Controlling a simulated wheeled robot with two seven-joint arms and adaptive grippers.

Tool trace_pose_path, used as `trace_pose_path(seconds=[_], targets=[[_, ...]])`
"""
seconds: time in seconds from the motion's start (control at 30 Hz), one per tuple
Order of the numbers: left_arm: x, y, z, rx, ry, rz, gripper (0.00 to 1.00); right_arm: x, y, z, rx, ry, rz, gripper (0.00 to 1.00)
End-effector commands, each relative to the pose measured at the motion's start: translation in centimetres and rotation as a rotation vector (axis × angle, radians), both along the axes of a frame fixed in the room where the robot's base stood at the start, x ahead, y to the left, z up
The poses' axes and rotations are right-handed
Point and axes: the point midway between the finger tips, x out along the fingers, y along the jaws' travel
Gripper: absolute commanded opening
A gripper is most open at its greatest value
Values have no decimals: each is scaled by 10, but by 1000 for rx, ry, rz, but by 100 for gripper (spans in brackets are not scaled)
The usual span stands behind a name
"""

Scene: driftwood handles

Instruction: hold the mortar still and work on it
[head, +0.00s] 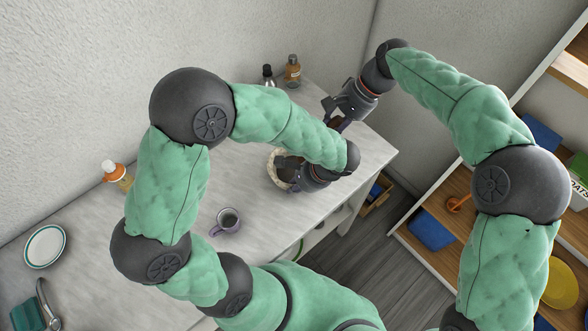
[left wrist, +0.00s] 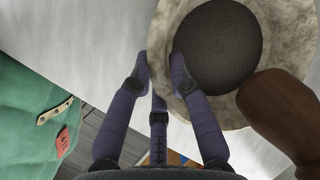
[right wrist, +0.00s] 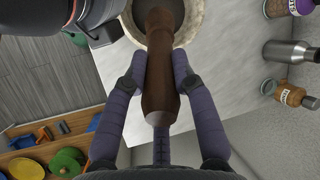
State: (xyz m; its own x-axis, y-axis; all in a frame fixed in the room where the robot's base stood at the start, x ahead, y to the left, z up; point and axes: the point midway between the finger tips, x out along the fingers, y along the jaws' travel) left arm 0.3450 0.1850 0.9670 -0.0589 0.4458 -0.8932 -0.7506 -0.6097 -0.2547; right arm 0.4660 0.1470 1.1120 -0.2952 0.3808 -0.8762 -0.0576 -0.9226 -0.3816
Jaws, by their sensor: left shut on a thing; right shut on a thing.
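The mortar is a speckled cream stone bowl (head: 271,166) with a dark inside, standing on the counter near its right edge. In the left wrist view, its pale rim (left wrist: 165,28) lies between the fingers of my left gripper (left wrist: 160,68), which is shut on it. My right gripper (right wrist: 165,72) is shut on a dark brown wooden pestle (right wrist: 159,85). The pestle's far end reaches over the mortar's bowl (right wrist: 192,28); whether it touches the bottom is hidden. In the head view my left arm partly covers the mortar.
A purple mug (head: 227,222) stands in front of the mortar on the counter (head: 190,262). A brown-orange bottle (head: 292,70) and a dark-capped bottle (head: 267,76) stand behind it near the wall. A plate (head: 45,246) lies far left. A wooden shelf (head: 472,225) is at right.

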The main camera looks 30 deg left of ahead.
Motion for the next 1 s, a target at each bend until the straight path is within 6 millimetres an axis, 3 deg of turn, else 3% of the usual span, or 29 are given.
trace_pose_path(seconds=[0.57,1.0], targets=[[1,0,1,-1,-3,-2,0,0,0,2,1,-1,-1,0],[1,0,1,-1,-3,-2,0,0,1,35,1,-2,0,0]])
